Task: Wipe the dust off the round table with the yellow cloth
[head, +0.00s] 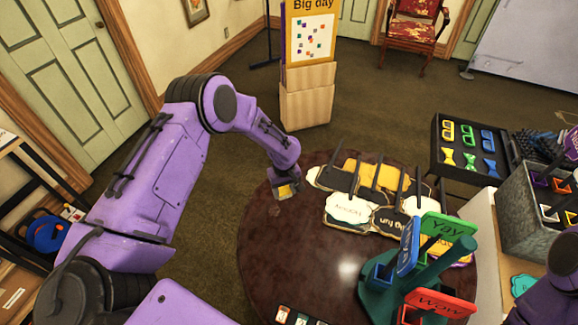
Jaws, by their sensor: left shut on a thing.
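The round table (285,258) is dark, glossy reddish brown and stands right of the middle. My left gripper (284,197) reaches down over its far left edge, pointing at the table. It is shut on the yellow cloth (286,190), of which only a small yellow patch shows. The rest of the cloth is hidden by the gripper. I cannot tell whether the cloth touches the tabletop. Faint pale specks show on the table's bare part, but I cannot tell whether they are dust. My right gripper is out of view.
Sign props on black sticks (348,209) cover the table's far right. A green stand with word signs (395,290) stands at its near right. The table's left and middle are bare. A grey metal bin (535,236) stands right.

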